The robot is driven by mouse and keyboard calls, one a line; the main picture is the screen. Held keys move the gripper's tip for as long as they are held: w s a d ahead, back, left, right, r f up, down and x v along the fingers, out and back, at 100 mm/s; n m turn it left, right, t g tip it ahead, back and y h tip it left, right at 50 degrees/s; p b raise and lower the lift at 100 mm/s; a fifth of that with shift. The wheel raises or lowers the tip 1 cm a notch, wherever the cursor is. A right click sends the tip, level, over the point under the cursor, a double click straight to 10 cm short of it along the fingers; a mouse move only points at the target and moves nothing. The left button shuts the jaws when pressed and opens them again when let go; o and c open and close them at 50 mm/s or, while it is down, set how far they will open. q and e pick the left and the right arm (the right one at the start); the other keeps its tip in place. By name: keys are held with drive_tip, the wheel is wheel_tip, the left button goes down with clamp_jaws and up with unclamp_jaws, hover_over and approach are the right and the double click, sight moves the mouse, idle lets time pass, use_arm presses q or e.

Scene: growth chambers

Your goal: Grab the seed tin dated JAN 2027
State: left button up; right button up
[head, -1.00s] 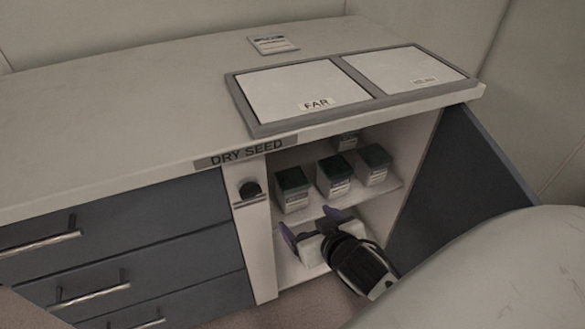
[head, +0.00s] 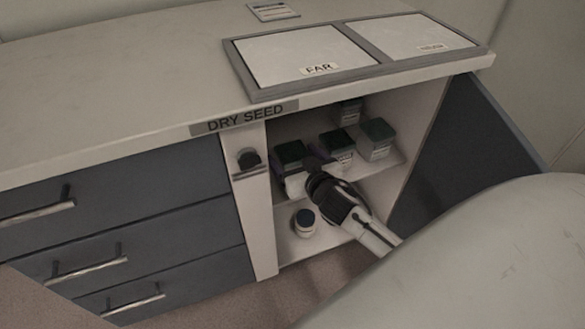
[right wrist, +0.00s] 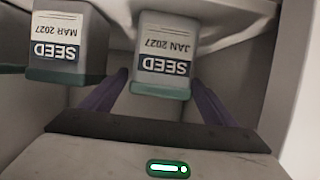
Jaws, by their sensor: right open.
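The seed tin labelled JAN 2027 (right wrist: 165,45) is grey with a green lid and appears upside down in the right wrist view. In the head view it is the front left tin (head: 290,152) on the cupboard shelf, partly hidden by my gripper. My right gripper (head: 300,160) is open and faces this tin, with its purple fingers toward the tin's two sides. I cannot tell how far the tin sits between the fingertips. A tin labelled MAR 2027 (right wrist: 68,42) stands beside it, the middle tin (head: 338,146) in the head view. My left gripper is not in view.
More green-lidded tins stand at the right (head: 376,138) and back (head: 347,112) of the shelf. A small dark-lidded jar (head: 304,223) is on the cupboard floor. The cupboard door (head: 465,150) is open at right; the post (head: 255,215) borders the left.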

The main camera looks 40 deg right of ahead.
drive_tip(key=shift+w+d+f, duration=0.1)
drive_tip(key=shift+w+f, duration=0.05)
drive_tip(key=shift+w, duration=0.35)
drive_tip(key=c, duration=1.3)
